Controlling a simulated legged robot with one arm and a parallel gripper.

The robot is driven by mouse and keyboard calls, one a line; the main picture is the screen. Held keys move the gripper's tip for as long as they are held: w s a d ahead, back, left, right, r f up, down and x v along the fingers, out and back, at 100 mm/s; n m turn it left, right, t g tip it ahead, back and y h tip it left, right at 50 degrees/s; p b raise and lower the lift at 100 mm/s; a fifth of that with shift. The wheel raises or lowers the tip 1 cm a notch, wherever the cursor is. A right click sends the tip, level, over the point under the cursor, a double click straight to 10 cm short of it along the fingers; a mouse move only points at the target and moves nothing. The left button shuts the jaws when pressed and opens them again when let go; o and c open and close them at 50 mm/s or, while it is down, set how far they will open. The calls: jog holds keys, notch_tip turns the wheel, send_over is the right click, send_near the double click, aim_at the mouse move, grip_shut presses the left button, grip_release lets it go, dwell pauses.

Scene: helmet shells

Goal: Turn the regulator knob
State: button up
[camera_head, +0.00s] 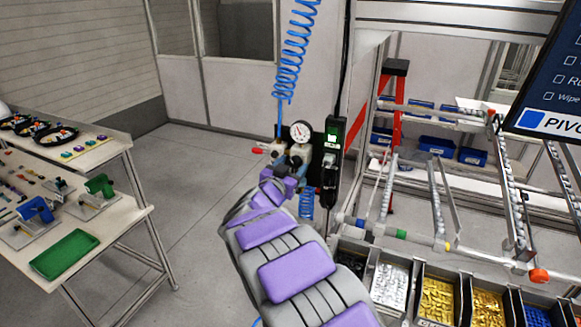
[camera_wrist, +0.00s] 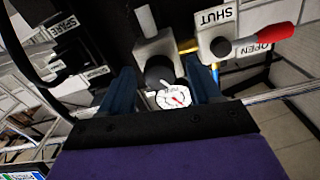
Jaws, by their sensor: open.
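The regulator knob (camera_wrist: 160,70) is dark and round, below a grey regulator body (camera_wrist: 160,45) in the wrist view. A white round gauge (camera_wrist: 173,98) with a red needle sits just beside it. The gauge (camera_head: 299,131) also shows in the head view, on the regulator assembly at the centre. My gripper (camera_wrist: 161,88) is open, its two dark blue fingers on either side of the knob and gauge. Whether a finger touches the knob I cannot tell. In the head view my purple and grey arm reaches up to the assembly, and the fingertips are not clear.
A valve with a red handle (camera_wrist: 268,38) and SHUT and OPEN labels is right of the knob. A black box with a green light (camera_head: 334,130) stands close right of the gauge. A blue coiled hose (camera_head: 294,50) hangs above. A workbench (camera_head: 120,215) stands left; parts bins (camera_head: 440,300) lie right.

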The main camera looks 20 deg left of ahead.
jog(key=shift+r, duration=0.1)
jog(key=c, duration=1)
jog(key=shift+c, duration=0.2)
jog(key=shift+m, duration=0.3)
jog(key=m+b, duration=0.3)
jog(key=shift+m, duration=0.3)
jog(key=m+b, duration=0.3)
jog(key=m, duration=0.1)
jog(key=m+b, duration=0.2)
jog(key=m, duration=0.1)
jog(key=m+b, duration=0.2)
jog(key=shift+f+m+b, duration=0.2)
jog(key=shift+m+b, duration=1.65)
jog(key=shift+m, duration=0.45)
jog(key=shift+f, duration=0.1)
